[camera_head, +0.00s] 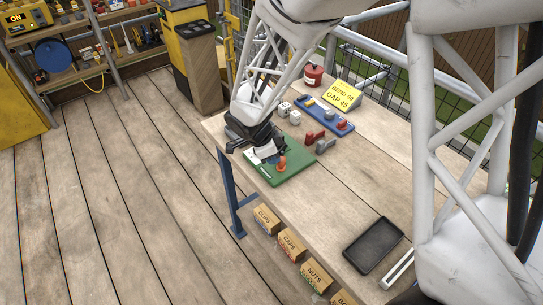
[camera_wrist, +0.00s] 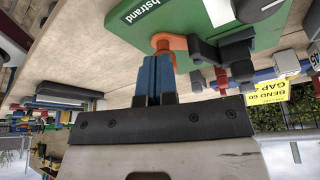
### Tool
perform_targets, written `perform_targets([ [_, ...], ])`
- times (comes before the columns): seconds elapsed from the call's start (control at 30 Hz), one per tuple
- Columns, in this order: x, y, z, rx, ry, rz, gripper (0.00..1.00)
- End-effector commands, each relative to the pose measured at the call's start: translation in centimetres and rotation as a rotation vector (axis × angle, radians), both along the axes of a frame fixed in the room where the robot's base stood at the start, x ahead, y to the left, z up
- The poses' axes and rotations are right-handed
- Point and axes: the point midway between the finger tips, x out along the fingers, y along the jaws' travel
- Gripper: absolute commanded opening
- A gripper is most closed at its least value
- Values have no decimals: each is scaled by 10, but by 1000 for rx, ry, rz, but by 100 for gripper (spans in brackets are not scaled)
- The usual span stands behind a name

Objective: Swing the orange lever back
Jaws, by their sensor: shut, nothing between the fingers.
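The orange lever (camera_head: 282,162) stands on a green board (camera_head: 296,168) near the left edge of the workbench. In the wrist view the orange lever (camera_wrist: 170,43) lies just beyond my gripper (camera_wrist: 156,60), whose blue fingers are together and empty. The fingertips are beside the lever, very close to it; I cannot tell whether they touch. The green board (camera_wrist: 180,17) fills the upper part of that view, with dark and grey fittings to the right of the lever. In the head view my gripper (camera_head: 272,153) hangs low over the board and hides part of it.
A blue board (camera_head: 318,115) with small parts, red and grey blocks (camera_head: 314,137), and a yellow sign (camera_head: 342,95) stand behind the green board. A black tray (camera_head: 373,245) lies towards the front. The bench middle is clear.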

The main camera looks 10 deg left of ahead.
Motion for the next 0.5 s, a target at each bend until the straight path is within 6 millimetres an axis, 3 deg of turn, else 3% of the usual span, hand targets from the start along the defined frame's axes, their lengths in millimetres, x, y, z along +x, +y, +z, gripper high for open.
perform_targets([
  [0.5,-2,-7,0,0,0,78,0],
])
